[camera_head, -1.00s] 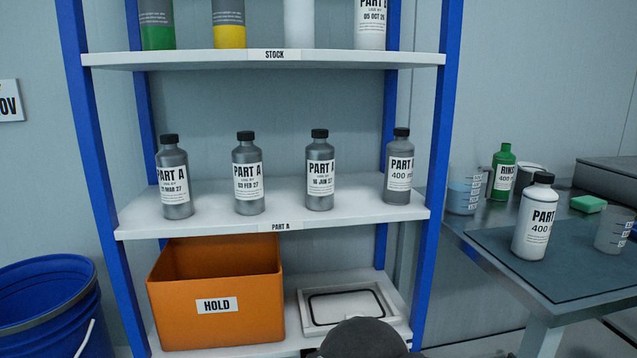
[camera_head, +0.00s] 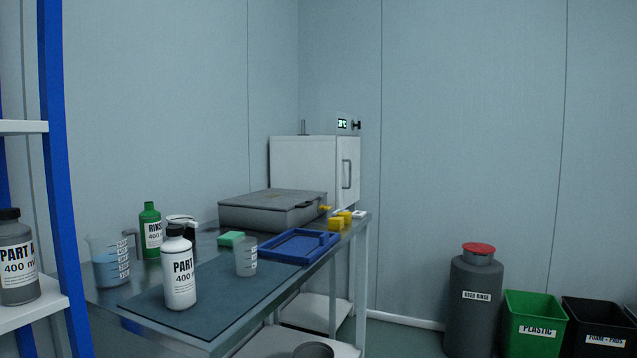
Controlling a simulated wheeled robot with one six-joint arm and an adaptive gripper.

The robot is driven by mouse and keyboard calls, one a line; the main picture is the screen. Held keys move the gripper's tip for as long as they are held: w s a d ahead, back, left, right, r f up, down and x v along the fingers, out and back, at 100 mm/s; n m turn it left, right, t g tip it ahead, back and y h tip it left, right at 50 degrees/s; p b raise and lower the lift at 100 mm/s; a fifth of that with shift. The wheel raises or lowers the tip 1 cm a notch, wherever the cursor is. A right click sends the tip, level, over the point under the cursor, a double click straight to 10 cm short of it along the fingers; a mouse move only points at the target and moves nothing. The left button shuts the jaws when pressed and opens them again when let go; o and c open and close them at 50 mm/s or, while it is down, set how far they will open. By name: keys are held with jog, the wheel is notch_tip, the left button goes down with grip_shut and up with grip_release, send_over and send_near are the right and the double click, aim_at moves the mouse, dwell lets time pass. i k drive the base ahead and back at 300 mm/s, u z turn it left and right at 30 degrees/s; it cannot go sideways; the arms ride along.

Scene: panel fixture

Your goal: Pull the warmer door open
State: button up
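The warmer is a white box (camera_head: 304,170) at the far end of the workbench, against the back wall. Its door (camera_head: 346,182) is on the right-hand face and looks shut. A dark upright handle (camera_head: 347,174) is fixed on the door. My gripper is not in this view.
The workbench (camera_head: 225,338) holds a white PART A bottle (camera_head: 179,268), beakers, a green rinse bottle (camera_head: 150,232), a grey case (camera_head: 272,209) and a blue tray (camera_head: 299,246). A used-rinse drum (camera_head: 474,305) and bins (camera_head: 533,325) stand right. Floor between bench and drum looks clear.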

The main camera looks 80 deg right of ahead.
aim_at(348, 149)
jog(key=z, duration=3.55)
jog(key=i, duration=2.6)
jog(key=u, duration=0.8)
